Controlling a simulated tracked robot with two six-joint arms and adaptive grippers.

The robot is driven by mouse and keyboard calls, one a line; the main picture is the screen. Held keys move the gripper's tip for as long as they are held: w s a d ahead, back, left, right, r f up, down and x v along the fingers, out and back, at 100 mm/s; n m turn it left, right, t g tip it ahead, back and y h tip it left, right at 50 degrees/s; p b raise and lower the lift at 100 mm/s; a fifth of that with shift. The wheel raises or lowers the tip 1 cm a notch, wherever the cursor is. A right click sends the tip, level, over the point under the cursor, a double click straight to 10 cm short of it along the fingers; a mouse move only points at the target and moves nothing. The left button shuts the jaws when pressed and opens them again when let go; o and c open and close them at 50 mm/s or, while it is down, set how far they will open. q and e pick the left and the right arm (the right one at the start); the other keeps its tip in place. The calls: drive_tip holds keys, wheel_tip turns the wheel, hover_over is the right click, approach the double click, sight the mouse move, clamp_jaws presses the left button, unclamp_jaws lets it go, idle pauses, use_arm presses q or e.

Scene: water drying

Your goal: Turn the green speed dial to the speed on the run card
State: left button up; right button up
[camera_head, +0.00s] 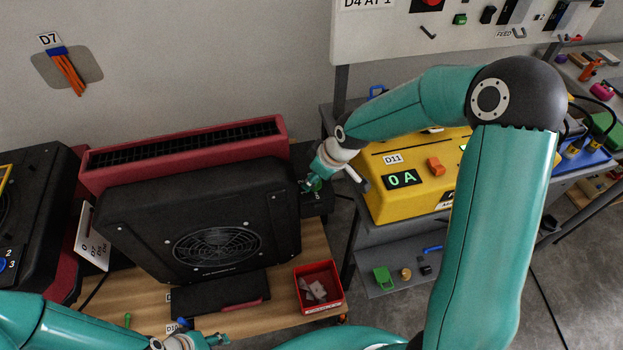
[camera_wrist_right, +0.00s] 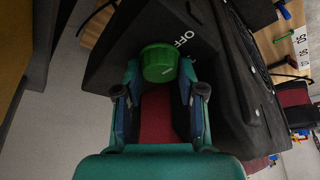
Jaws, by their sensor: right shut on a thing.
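The green dial (camera_wrist_right: 158,63) sits on a black box with white "OFF" lettering (camera_wrist_right: 183,38) beside it in the right wrist view. My right gripper (camera_wrist_right: 158,80) has a finger on each side of the dial and is shut on it. In the head view my right gripper (camera_head: 313,184) is at the black box (camera_head: 318,204) right of the black fan unit (camera_head: 205,222), and it partly hides the dial. A white card (camera_head: 93,238) with print too small to read fully stands left of the fan. My left gripper (camera_head: 215,340) is at the bottom edge, its fingers unclear.
A yellow D11 device (camera_head: 410,205) showing "0 A" stands close to the right of my right gripper. A red bin (camera_head: 319,287) with pale pieces is on the wooden bench (camera_head: 255,318). A long red housing (camera_head: 185,152) stands behind the fan.

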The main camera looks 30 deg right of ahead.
drive_tip(key=m+b, duration=0.2)
drive_tip(key=b, duration=0.2)
drive_tip(key=m+h+b, duration=0.1)
drive_tip(key=m+b, duration=0.1)
drive_tip(key=b, duration=0.3)
drive_tip(key=m+h+b, duration=0.1)
drive_tip(key=m+b, duration=0.1)
drive_tip(key=b, duration=0.2)
drive_tip(key=shift+f+t+b, duration=0.3)
drive_tip(key=shift+t+b, duration=0.05)
drive_tip(key=shift+t, duration=0.05)
drive_tip(key=shift+r+m+h+b, duration=0.2)
drive_tip(key=shift+m+h+b, duration=0.3)
drive_tip(key=shift+m+b, duration=0.65)
drive_tip(key=shift+a, duration=0.1)
drive_tip(key=o, duration=1.1)
drive_tip(key=shift+o, duration=0.2)
drive_tip(key=shift+r, duration=0.1)
